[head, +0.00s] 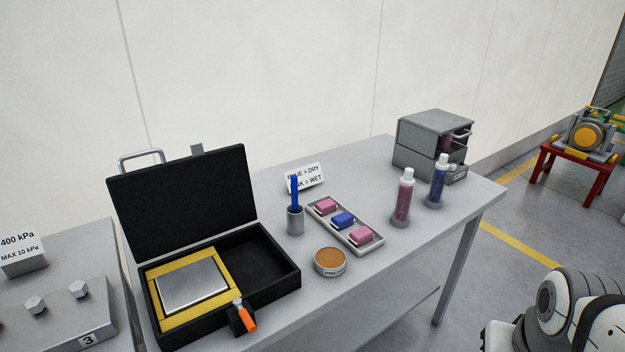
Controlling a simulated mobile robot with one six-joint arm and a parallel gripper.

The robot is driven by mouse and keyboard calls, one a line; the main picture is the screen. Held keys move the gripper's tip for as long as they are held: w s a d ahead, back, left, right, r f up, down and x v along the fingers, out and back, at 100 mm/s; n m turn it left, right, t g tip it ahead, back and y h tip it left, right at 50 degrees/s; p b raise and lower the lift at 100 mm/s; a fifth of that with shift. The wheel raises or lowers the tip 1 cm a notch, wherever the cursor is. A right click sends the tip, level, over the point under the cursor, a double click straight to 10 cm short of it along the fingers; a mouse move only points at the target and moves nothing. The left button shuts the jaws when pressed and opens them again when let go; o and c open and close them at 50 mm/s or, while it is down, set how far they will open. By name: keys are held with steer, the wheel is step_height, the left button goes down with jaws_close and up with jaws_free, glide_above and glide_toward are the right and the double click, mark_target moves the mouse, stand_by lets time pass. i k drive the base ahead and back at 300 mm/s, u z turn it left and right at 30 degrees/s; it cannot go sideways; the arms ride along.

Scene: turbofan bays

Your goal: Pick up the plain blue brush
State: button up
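A plain blue brush (294,190) stands upright in a small grey cup (295,221) on the grey bench (385,255). Only its blue upper part shows; its lower end is hidden inside the cup. It overlaps part of a white sign (311,176) behind it, whose readable text includes "= DRY" and "= WET". White and dark parts of my own arm show at the lower right, away from the brush. My gripper is not in view.
An open black case (275,272) lies left of the cup. A tray (352,243) with pink and blue blocks is right of it, with a round tin (330,262) in front. Pink (402,200) and blue (437,183) bottles and a grey drawer unit (420,130) stand farther right.

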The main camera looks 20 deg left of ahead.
mark_target(295, 203)
steer(key=u, duration=0.6)
steer(key=i, duration=1)
steer(key=u, duration=0.55)
